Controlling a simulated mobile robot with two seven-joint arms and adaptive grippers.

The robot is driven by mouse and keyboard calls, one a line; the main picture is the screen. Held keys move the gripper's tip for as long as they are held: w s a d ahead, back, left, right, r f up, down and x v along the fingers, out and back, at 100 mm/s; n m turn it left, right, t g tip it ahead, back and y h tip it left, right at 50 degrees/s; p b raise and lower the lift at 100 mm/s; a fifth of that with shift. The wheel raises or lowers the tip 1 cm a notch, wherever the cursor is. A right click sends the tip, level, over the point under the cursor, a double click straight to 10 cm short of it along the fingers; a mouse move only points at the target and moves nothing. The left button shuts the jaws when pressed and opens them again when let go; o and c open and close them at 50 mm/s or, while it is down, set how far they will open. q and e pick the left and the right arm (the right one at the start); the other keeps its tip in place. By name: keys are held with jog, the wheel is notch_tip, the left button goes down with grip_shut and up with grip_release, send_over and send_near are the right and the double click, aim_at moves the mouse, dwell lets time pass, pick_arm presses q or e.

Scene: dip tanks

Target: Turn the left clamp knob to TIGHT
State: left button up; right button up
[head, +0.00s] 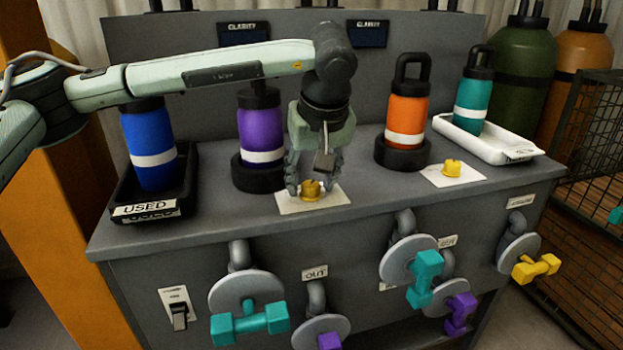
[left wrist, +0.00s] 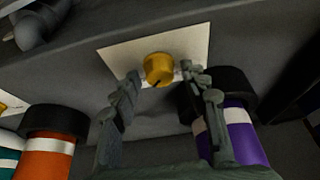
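The left clamp knob (head: 311,188) is a small yellow knob on a white label plate (head: 330,197) on the bench top, in front of the purple bottle. It also shows in the left wrist view (left wrist: 158,69) with a dark pointer mark; the plate's lettering is too small to read. My left gripper (head: 307,189) points down over the knob, its open fingers on either side of it. In the left wrist view the left gripper (left wrist: 156,83) has a gap between its fingers; I cannot tell whether they touch the knob. My right gripper is not in view.
The purple bottle (head: 260,130) and orange bottle (head: 407,115) stand in black rings. A second yellow knob (head: 452,168) sits right. A black USED tray (head: 187,185) holds a blue bottle; a white tray (head: 500,147) holds a teal one. Valve handles project from the front.

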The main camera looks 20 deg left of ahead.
pick_arm(q)
jog(key=v, duration=1.2)
jog(key=shift+a, duration=0.1)
